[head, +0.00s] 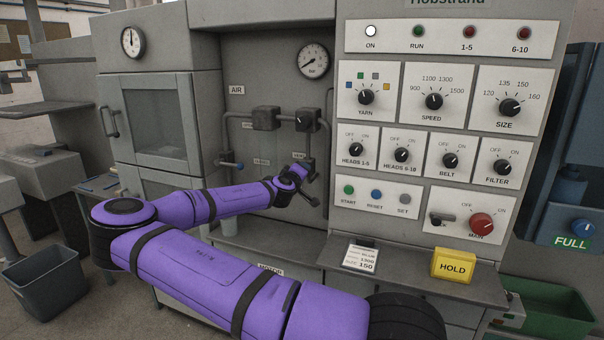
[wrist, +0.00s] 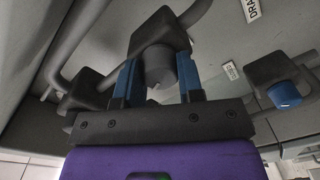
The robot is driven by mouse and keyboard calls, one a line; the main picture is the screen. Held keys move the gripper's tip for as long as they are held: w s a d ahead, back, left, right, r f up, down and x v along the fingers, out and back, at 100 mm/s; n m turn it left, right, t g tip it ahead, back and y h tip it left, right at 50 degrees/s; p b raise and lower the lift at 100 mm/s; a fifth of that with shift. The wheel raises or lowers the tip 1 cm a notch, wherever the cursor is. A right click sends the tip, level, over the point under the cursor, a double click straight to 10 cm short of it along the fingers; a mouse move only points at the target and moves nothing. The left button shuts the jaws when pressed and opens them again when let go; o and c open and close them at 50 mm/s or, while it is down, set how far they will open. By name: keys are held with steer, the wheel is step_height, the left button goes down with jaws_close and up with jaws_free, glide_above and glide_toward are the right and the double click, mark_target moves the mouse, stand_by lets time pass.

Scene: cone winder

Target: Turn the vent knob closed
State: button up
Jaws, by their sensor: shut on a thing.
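The vent knob (wrist: 160,72) is a dark grey round knob on a dark valve block (wrist: 158,30) in the wrist view. A short pale mark shows on its face. My gripper (wrist: 160,78) has its two blue fingers on either side of the knob and is shut on it. In the head view my gripper (head: 300,174) is at the pipework under the round gauge, and the knob is hidden behind it.
A blue knob (wrist: 284,95) sits on another block beside my gripper. Grey pipes (head: 232,128) run around the recess, with a second valve (head: 304,120) above and a pressure gauge (head: 313,61). The switch panel (head: 440,120) stands to the right, with a yellow HOLD block (head: 453,266) on the ledge.

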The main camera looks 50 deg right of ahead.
steer(key=shift+w+n, duration=0.1)
steer(key=shift+n, duration=2.1)
steer(key=shift+f, duration=0.1)
steer(key=o, duration=0.9)
steer(key=shift+a, duration=0.15)
steer(key=v, duration=1)
steer(key=shift+a, duration=0.35)
